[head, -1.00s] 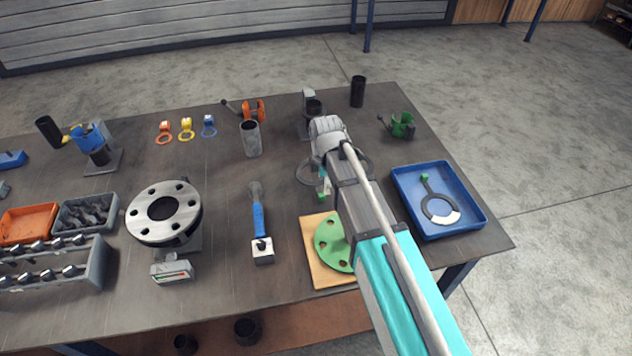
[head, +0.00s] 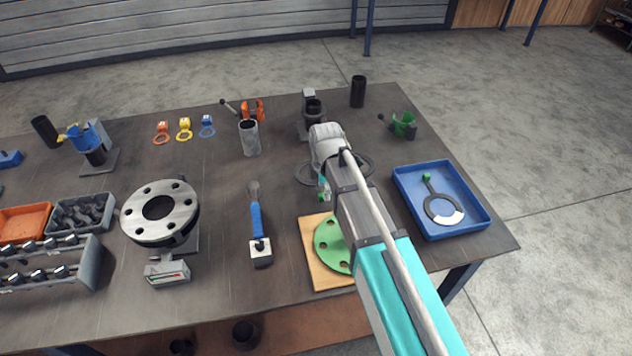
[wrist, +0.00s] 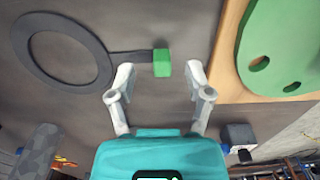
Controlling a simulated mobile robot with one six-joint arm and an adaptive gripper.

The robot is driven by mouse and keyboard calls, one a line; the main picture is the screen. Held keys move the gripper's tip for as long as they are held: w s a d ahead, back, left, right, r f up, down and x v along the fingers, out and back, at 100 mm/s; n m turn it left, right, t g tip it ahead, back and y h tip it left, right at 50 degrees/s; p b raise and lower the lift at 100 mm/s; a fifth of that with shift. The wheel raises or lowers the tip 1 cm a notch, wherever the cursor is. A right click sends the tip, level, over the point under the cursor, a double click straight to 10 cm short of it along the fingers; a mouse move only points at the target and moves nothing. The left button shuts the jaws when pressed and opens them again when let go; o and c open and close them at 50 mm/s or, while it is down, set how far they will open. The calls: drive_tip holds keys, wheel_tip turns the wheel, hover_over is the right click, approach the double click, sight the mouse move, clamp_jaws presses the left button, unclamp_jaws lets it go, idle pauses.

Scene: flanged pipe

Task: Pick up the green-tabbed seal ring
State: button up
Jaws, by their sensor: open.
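A dark flat seal ring with a green tab lies on the table. In the wrist view its band (wrist: 104,66) is at the upper left, and its short stem ends in the green tab (wrist: 162,63). My gripper (wrist: 160,76) is open, one finger on each side just below the tab, with nothing held. Whether the fingers are level with the tab I cannot tell. In the head view my arm hides much of this ring (head: 305,176). A second dark ring (head: 430,206), with a green tab and a pale segment, lies in the blue tray (head: 480,222).
A green flange (head: 327,240) on a wooden board (head: 312,268) lies close to the ring. A blue-handled tool (head: 257,220) and a pipe flange (head: 135,220) are left. A black stand (head: 313,108) and green clamp (head: 404,127) are behind.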

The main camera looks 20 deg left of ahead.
drive_tip(key=shift+f+b, duration=0.95)
drive_tip(key=shift+f, duration=0.35)
clamp_jaws()
